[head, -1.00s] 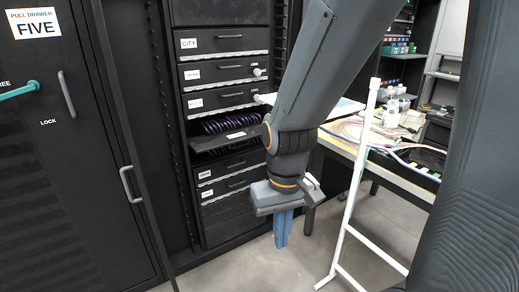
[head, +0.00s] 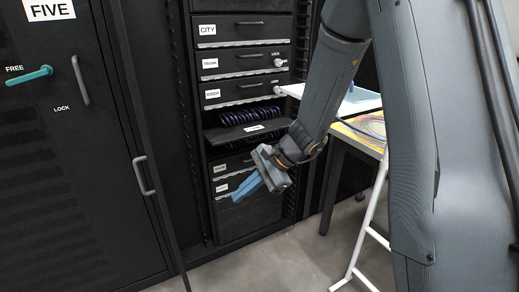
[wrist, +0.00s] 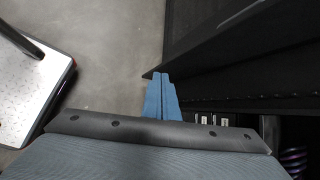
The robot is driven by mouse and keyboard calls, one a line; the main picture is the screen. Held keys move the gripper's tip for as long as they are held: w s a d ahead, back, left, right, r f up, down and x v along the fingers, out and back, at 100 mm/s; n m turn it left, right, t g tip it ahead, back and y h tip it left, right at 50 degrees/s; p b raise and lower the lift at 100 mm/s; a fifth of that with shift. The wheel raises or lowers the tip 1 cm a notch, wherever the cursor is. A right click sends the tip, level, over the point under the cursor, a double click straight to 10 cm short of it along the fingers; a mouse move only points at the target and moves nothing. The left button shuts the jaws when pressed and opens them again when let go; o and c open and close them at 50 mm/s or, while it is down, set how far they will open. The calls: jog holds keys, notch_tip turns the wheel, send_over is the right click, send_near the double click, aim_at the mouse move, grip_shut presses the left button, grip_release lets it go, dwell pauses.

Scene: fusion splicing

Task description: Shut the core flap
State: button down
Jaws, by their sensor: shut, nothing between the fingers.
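One flap of the black rack is folded down (head: 250,131), with a small label that I cannot read; I take it as the core flap. Purple coiled cable (head: 238,115) shows in the opening behind it. My gripper (head: 246,188) is below and in front of this flap, apart from it, its blue fingers pointing down and left. In the wrist view the blue fingers (wrist: 161,88) are together and empty. Purple coils (wrist: 293,161) show at the lower right corner there.
Shut drawers, among them CITY (head: 241,28), stand above the open flap, and more shut fronts below. A dark cabinet with a teal handle (head: 30,76) is at left. A table (head: 357,143) and a white stand (head: 372,215) are at right. Grey floor lies clear in front.

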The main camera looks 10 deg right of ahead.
aim_at(254, 134)
jog(key=w+d+f+m+t+b, duration=0.1)
jog(key=w+f+m+t, duration=0.15)
jog(key=w, duration=0.45)
jog(key=w+d+f+m+t+y, duration=0.1)
jog(key=w+d+m+t, duration=0.1)
jog(key=w+m, duration=0.3)
jog(key=w+d+f+m+t+b, duration=0.1)
jog(key=w+m+t, duration=0.2)
jog(key=w, duration=0.5)
jog(key=w+d+f+m+t+h, duration=0.5)
jog(key=w+d+m, duration=0.3)
jog(key=w+d, duration=0.4)
jog(key=w+a+r, duration=0.2)
jog(key=w+a, duration=0.1)
jog(key=w, duration=0.5)
jog(key=shift+t+y, duration=0.3)
jog(key=shift+t, duration=0.15)
jog(key=shift+d+r, duration=0.1)
jog(key=shift+r, duration=0.05)
jog(key=shift+s+r+g+p, duration=0.15)
jog(key=shift+r+g+p, duration=0.1)
jog(key=shift+g+p, duration=0.35)
jog(key=shift+r, duration=0.15)
